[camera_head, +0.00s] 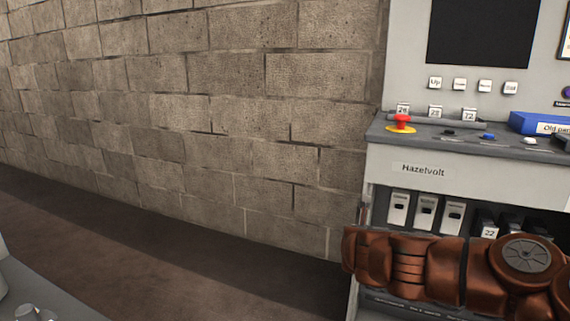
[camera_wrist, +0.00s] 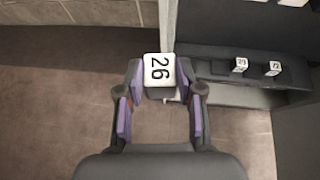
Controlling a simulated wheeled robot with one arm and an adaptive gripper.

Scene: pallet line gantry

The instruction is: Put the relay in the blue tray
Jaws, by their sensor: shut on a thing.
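The blue tray (camera_head: 527,122) is at the right edge of the head view, on the console's ledge. A white label reading "Old pa..." is on its front, and its right part is cut off. My gripper does not show in the head view; my brown arm crosses the lower right there.
A red emergency button (camera_head: 402,121) stands on the ledge left of the tray. White-faced modules (camera_head: 426,210) sit in the bay below, partly behind my arm. The wrist view shows blocks marked 29 (camera_wrist: 241,65) and 72 (camera_wrist: 273,68) on a dark shelf. Floor at left is clear.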

